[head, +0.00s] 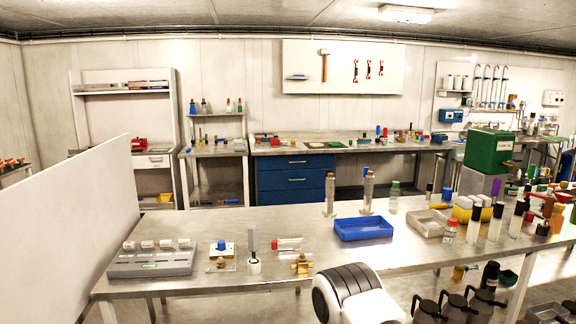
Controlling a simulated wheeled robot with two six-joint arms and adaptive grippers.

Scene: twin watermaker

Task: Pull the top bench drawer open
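The blue drawer unit (268,180) stands under the back workbench (330,147), across the room. Its top drawer (292,162) is a blue front with a light handle, and it looks flush with the unit. Two more blue drawer fronts (292,180) sit below it; the lowest is partly hidden by the near table. Neither of my grippers shows. A rounded white and black part at the bottom centre looks like my own arm.
A long metal table (290,218) stands between me and the drawers, carrying a blue tray (363,228), metal cylinders (368,192), bottles and a grey rack (150,264). A white partition (80,230) closes off the left. Dark canisters (455,308) stand low at the bottom right.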

